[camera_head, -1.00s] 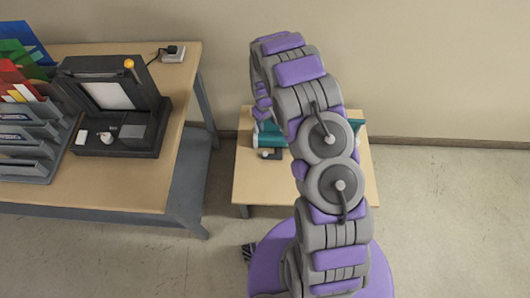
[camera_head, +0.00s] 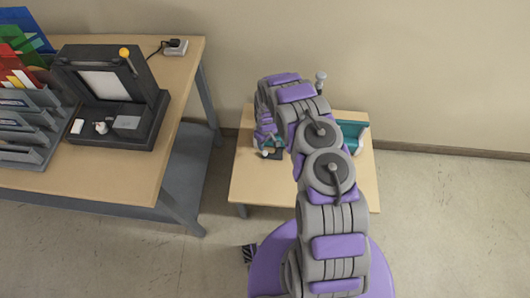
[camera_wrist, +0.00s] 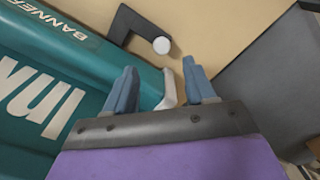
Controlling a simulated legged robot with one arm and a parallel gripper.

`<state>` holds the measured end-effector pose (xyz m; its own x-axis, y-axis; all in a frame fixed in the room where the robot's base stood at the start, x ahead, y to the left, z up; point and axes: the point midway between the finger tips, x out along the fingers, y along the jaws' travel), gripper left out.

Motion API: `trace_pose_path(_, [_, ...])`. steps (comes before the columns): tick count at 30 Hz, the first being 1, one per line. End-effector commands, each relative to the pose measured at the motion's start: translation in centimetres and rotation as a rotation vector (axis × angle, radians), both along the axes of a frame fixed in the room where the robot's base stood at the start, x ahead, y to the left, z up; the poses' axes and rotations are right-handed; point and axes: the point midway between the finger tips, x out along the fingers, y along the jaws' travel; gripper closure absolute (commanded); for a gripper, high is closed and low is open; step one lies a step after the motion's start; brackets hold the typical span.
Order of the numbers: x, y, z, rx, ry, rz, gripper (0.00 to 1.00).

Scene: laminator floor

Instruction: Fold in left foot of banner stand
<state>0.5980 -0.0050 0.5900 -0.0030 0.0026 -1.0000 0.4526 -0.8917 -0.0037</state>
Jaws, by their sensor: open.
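The teal banner stand (camera_wrist: 55,85) lies along the left of the wrist view, with white lettering on it. In the head view the stand (camera_head: 352,133) rests on the low table, its middle hidden by my arm. Its left foot (camera_wrist: 124,24) is a dark L-shaped bar with a pale round knob at its tip, swung out from the stand over the tabletop. The foot also shows in the head view (camera_head: 273,154). My gripper (camera_wrist: 158,70) is open, its blue fingers apart. The stand's pale end cap (camera_wrist: 168,88) shows between them; contact is unclear. The foot lies beyond the fingertips.
The low wooden table (camera_head: 345,190) stands against the wall. A larger desk (camera_head: 130,190) at the left carries a black open machine (camera_head: 110,100) and a grey file rack (camera_head: 30,125). Floor at the right is clear.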

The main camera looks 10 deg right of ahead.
Motion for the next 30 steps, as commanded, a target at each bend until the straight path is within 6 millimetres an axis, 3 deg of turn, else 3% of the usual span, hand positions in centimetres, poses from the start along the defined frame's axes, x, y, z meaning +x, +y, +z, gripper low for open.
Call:
trace_pose_path(1, [-0.1, 0.1, -1.4, 0.000, 0.002, 0.000, 0.45])
trace_pose_path(6, [0.0, 0.4, -4.6, -0.005, 0.000, 0.001, 0.45])
trace_pose_path(12, [0.0, 0.6, -7.1, -0.008, -0.001, 0.002, 0.45])
trace_pose_path(26, [0.1, 0.3, -8.2, -0.004, -0.002, 0.001, 0.45])
trace_pose_path(30, [0.1, 0.4, -8.2, -0.007, -0.002, 0.002, 0.57])
